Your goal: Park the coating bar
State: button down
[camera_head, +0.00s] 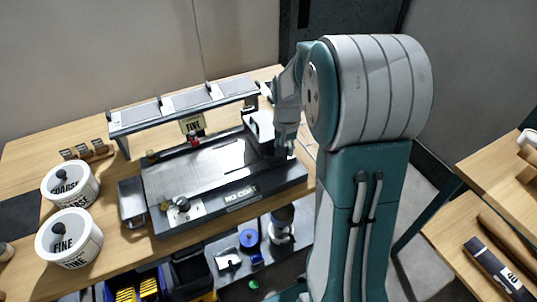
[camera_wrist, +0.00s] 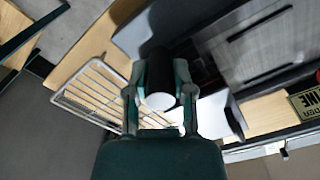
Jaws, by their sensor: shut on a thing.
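The coating machine (camera_head: 225,175) is a dark flat bed with a "COAT" label on its front edge. Its bed also shows at upper right in the wrist view (camera_wrist: 255,50). My gripper (camera_wrist: 159,92) is shut on a dark cylinder with a pale round end (camera_wrist: 159,101), at the bed's end. It looks like a handle or the bar's end; the fingers hide its sides. In the head view my gripper (camera_head: 286,138) is at the bed's right end, beside a dark block with a pale top (camera_head: 262,126).
A raised shelf (camera_head: 185,103) spans behind the bed. Tubs marked "COARSE" (camera_head: 70,186) and "FINE" (camera_head: 69,238) stand at left. A wire rack (camera_wrist: 94,92) lies beside my gripper in the wrist view. Bins and tools fill the lower shelf. Another wooden table (camera_head: 470,225) stands at right.

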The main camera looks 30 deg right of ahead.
jog(key=shift+d, duration=0.1)
jog(key=shift+c, duration=2.4)
grip_release()
jog(key=shift+d, duration=0.25)
jog(key=shift+r, duration=0.15)
notch_tip(320, 180, up, 12)
jog(key=shift+w+f, duration=0.1)
jog(key=shift+f, duration=0.1)
